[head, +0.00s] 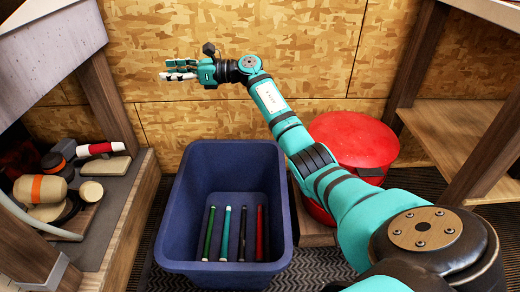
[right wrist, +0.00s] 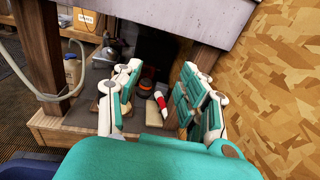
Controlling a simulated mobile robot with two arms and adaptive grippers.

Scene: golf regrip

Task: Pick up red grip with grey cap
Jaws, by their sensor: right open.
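The red grip (head: 259,233) stands in the blue bin (head: 183,192), the rightmost of a row of grips leaning on its far side. Its cap is too small to make out clearly. My right gripper (head: 170,70) is open and empty, above and behind the bin at the upper left, near the wooden wall. In the right wrist view my open fingers (right wrist: 158,98) are spread wide, with nothing between them. The bin's grips are not visible in that view. My left gripper is not in view.
A green grip (head: 208,233), a teal grip (head: 225,234) and a black grip (head: 242,234) share the bin. A red round stool (head: 352,140) stands right of it. A low shelf at left holds a red-and-white object (head: 100,149) and other clutter.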

